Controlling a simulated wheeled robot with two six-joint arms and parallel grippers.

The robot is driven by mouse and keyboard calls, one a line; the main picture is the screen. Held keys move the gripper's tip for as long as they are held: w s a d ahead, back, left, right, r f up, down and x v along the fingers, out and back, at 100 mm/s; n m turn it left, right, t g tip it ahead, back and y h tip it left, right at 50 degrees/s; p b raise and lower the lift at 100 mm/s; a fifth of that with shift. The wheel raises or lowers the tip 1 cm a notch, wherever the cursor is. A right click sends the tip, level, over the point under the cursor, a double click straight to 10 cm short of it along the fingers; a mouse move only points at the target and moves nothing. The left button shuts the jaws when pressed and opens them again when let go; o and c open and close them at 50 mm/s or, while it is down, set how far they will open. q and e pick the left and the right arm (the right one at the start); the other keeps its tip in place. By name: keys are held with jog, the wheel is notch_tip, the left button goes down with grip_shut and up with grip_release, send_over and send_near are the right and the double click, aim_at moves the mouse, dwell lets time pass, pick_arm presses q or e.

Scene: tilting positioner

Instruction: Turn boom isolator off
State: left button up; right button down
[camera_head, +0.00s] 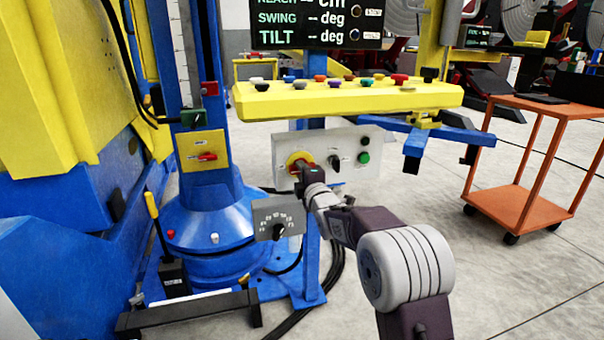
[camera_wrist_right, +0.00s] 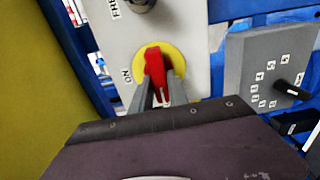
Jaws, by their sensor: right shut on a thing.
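A red rotary handle on a yellow disc (camera_head: 292,159) sits at the left of a pale control panel (camera_head: 349,143) under the yellow console. In the right wrist view the red handle (camera_wrist_right: 155,66) stands between my fingers in front of its yellow disc (camera_wrist_right: 175,54), with "ON" printed to the left of the disc. My right gripper (camera_wrist_right: 157,92) is shut on this handle, one grey finger on each side. In the head view my right gripper (camera_head: 306,169) hides part of the handle. My left gripper is not in view.
The panel also has a black knob (camera_head: 335,161) and a green button (camera_head: 364,157). A grey dial box (camera_head: 279,217) is just below my gripper. Another red switch on a yellow plate (camera_head: 204,150) is on the blue column. An orange cart (camera_head: 528,206) stands at right.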

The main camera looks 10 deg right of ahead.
jog(key=shift+f, duration=0.1)
jog(key=c, duration=1.3)
grip_release()
jog(key=shift+s, duration=0.15)
jog(key=shift+s+d+p, duration=0.15)
jog(key=shift+s+p, duration=1)
jog(key=shift+s, duration=3.25)
